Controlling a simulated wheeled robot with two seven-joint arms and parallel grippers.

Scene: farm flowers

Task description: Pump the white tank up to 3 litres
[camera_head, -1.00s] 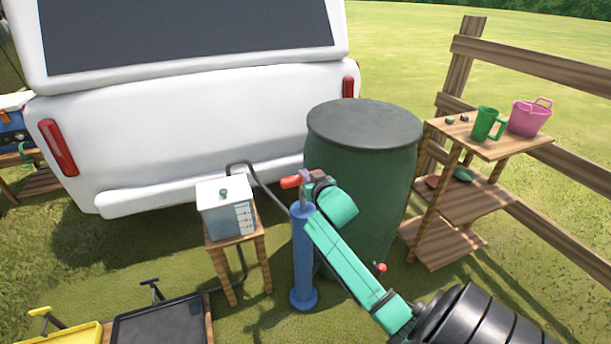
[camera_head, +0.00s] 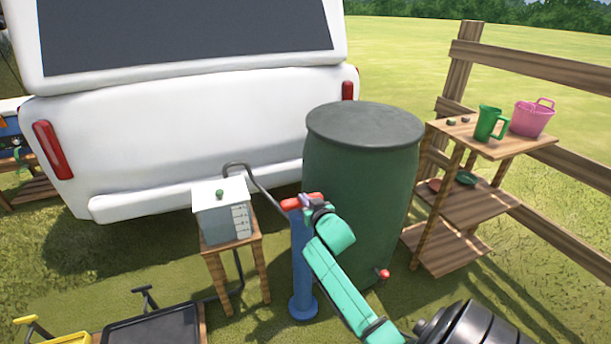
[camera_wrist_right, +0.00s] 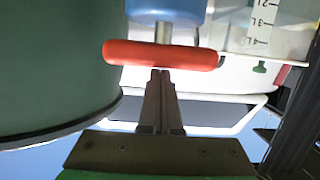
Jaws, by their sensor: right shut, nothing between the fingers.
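The white tank (camera_head: 222,222) stands on a small wooden stool, with a scale on its side and a green knob on its lid. Its 2L, 3L and 4L marks show in the right wrist view (camera_wrist_right: 262,25); I cannot make out the water level. The blue pump (camera_head: 303,270) stands upright to its right, with a red crossbar handle (camera_head: 290,204) low over the cylinder top. In the right wrist view a short metal rod joins the handle (camera_wrist_right: 160,55) to the cylinder. My right gripper (camera_head: 313,200) is shut and empty, its fingertips against or very near the handle's top. My left gripper is out of view.
A dark hose (camera_head: 262,187) runs between tank and pump. A green barrel (camera_head: 362,200) stands close behind and right of the pump. A wooden shelf (camera_head: 480,145) holds a green jug and pink bucket. Black and yellow trays lie front left; a white vehicle is behind.

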